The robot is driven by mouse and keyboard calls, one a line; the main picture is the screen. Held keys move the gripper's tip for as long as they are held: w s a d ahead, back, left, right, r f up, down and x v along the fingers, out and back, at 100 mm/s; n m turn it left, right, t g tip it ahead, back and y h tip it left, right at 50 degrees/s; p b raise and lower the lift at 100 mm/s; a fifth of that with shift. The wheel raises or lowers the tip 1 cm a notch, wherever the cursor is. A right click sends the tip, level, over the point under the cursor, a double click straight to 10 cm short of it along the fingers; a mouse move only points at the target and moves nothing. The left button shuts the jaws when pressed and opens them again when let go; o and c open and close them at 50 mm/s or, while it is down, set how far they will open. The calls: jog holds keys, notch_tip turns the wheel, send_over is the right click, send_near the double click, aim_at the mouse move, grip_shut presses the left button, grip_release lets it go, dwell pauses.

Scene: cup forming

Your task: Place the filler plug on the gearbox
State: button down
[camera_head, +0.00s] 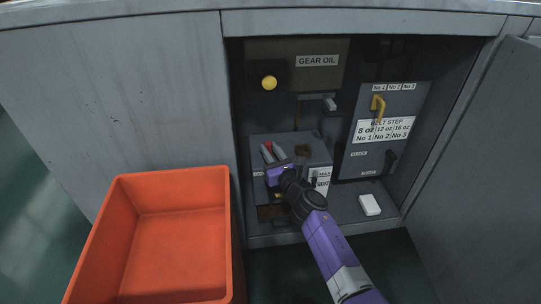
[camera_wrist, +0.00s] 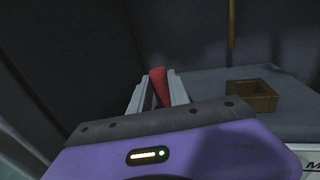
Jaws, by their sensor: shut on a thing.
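The gearbox (camera_head: 318,152) is the grey box in the lower left of the open cabinet. A square brown filler opening (camera_head: 302,150) stands on its top; in the wrist view the opening (camera_wrist: 252,95) is to the right of the jaws. My gripper (camera_head: 272,153) is over the left part of the gearbox top, left of the opening. It is shut on a red piece, which I take for the filler plug (camera_wrist: 158,76). The plug's lower part is hidden by the fingers and gripper body. I cannot tell whether it touches the gearbox top.
An orange bin (camera_head: 165,185) stands at the left outside the cabinet. A gear oil tank (camera_head: 325,77) with a yellow knob (camera_head: 269,83) is above. A belt step panel (camera_head: 386,128) stands right. A white block (camera_head: 370,205) lies on the cabinet floor.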

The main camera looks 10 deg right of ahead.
jog(key=shift+f, duration=0.1)
jog(key=c, duration=1.2)
grip_release()
jog(key=shift+c, duration=0.2)
jog(key=shift+s+r+p, duration=0.15)
jog(key=shift+r+p, duration=0.1)
jog(key=shift+p, duration=0.05)
jog(key=p+v, duration=0.6)
jog(key=v, duration=0.5)
jog(key=shift+s, duration=0.4)
